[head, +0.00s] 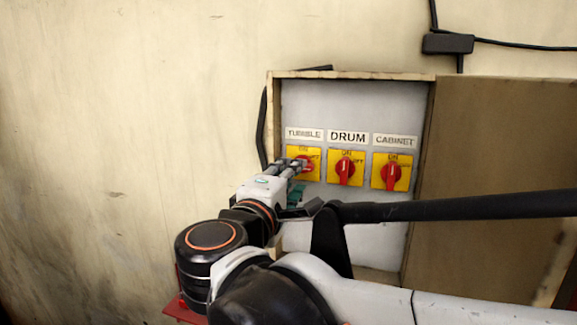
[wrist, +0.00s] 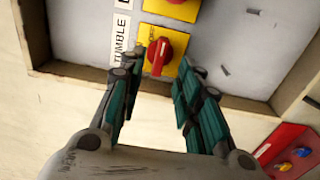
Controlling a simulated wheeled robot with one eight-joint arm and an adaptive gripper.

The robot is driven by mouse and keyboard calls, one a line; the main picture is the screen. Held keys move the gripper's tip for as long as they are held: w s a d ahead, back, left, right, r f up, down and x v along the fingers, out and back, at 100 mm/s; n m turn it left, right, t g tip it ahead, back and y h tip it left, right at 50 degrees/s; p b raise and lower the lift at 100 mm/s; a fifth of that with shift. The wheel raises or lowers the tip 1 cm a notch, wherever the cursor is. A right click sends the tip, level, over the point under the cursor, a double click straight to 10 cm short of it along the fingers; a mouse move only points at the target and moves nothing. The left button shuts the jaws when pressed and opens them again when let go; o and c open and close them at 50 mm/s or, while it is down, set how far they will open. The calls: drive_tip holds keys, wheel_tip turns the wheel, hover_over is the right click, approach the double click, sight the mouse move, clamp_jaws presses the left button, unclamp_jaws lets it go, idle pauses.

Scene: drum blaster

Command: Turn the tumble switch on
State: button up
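The tumble switch (head: 309,162) is a red rotary knob on a yellow plate under the TUMBLE label, leftmost of three. The fingers partly cover it in the head view. In the wrist view, the tumble knob (wrist: 159,56) lies roughly sideways on the panel, its white mark toward the OFF side. My gripper (head: 298,167) is in front of it. In the wrist view, the gripper (wrist: 159,64) is open, with one finger on each side of the knob and gaps visible. I cannot tell how deep the fingertips reach.
The drum knob (head: 345,171) and cabinet knob (head: 391,177) sit upright to the right, pointing at ON. The box's wooden frame (head: 432,130) surrounds the grey panel, and its open door (head: 490,160) stands right.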

drive_tip(key=p+x, duration=0.1)
drive_tip(key=x, duration=0.4)
drive_tip(key=shift+a, duration=0.1)
clamp_jaws()
